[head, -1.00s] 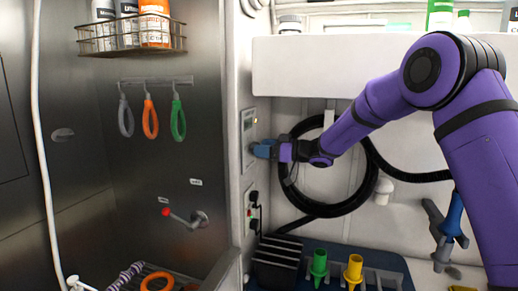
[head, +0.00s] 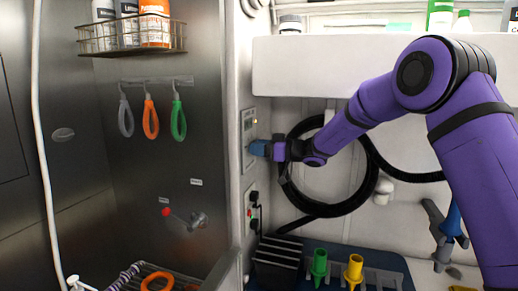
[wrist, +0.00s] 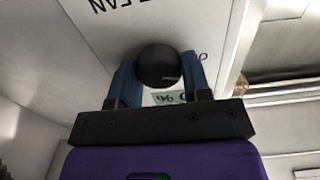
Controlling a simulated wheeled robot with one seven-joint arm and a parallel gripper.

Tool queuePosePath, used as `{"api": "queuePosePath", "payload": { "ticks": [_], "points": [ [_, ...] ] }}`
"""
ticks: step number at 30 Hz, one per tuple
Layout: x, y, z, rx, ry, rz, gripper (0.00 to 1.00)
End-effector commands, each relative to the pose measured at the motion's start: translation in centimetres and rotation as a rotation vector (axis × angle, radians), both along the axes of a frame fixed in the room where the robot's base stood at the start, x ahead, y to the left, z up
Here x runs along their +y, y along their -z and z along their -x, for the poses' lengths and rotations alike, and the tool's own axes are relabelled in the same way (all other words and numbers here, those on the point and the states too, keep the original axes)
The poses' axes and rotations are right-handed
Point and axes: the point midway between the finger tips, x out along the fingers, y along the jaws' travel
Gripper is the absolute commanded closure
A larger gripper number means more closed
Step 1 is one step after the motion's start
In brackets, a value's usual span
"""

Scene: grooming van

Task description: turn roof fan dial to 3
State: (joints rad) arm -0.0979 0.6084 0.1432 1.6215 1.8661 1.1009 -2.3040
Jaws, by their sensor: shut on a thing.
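The roof fan dial (wrist: 158,64) is a round black knob on a pale panel (wrist: 205,22) in the wrist view. The panel carries black lettering, upside down here, with "FAN" readable. My gripper (wrist: 160,76) has its two blue fingers closed on either side of the dial. A small greenish label (wrist: 168,97) shows partly below the knob, but the dial's setting cannot be read. In the head view my gripper (head: 258,148) reaches the wall panel (head: 249,122) from the right, and the fingers hide the dial there.
Below the panel is a socket with black plugs (head: 253,203). A coiled black hose (head: 330,212) hangs behind my arm. A wire basket of bottles (head: 130,40), hanging loops (head: 150,122) and a red-tipped lever (head: 185,218) are on the metal wall at left.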

Motion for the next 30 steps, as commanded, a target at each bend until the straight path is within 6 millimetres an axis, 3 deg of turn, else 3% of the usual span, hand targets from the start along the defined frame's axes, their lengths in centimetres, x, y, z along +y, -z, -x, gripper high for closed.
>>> {"api": "queuePosePath", "payload": {
  "ticks": [11, 30],
  "points": [
    [-0.1, 0.02, -0.09, 0.191, 0.0, -0.065, 0.79],
    [-0.19, 0.2, -0.34, 0.765, 0.002, -0.26, 0.79]
  ]
}}
